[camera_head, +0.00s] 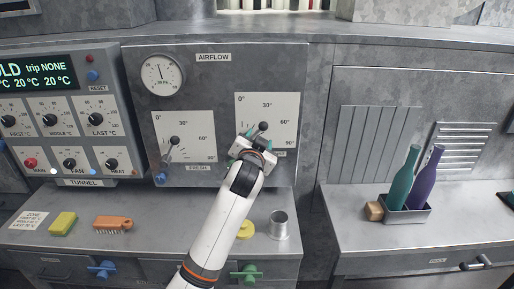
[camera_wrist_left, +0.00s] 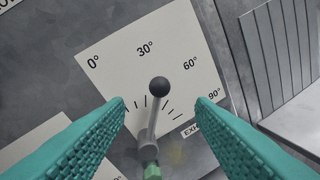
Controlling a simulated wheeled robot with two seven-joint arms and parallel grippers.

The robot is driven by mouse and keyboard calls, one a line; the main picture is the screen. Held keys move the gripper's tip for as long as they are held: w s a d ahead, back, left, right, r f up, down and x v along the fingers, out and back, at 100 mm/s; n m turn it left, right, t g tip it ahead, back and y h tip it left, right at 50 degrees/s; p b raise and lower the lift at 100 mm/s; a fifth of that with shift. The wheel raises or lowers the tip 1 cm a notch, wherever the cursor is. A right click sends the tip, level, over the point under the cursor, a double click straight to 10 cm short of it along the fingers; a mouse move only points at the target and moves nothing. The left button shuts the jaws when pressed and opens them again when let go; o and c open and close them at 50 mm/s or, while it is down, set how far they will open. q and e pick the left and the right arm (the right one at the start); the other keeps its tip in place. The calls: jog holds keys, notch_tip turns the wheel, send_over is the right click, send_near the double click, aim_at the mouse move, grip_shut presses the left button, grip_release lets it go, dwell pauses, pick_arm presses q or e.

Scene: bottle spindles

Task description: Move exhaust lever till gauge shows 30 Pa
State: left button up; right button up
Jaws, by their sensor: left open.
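The exhaust lever has a black ball knob (camera_head: 263,126) on a white scale plate (camera_head: 283,108) marked from 0° to 90°. In the left wrist view the knob (camera_wrist_left: 160,87) and its metal rod stand between my teal fingers. My left gripper (camera_head: 252,142) is open around the lever, with a gap to the knob on each side. In the head view the gripper covers the lever's lower part. The round gauge (camera_head: 162,75) is at the panel's upper left; its needle points roughly upward, and its value is too small to read. My right gripper is out of view.
A second lever (camera_head: 174,140) with its own scale is left of mine on the AIRFLOW panel. A tunnel control box (camera_head: 75,125) stands further left. A metal cup (camera_head: 279,225), orange brush (camera_head: 113,223) and yellow sponge (camera_head: 62,224) are on the bench below. Two bottles stand in a tray (camera_head: 405,216) at right.

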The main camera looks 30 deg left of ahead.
pick_arm(q)
jog(key=shift+v, duration=1.35)
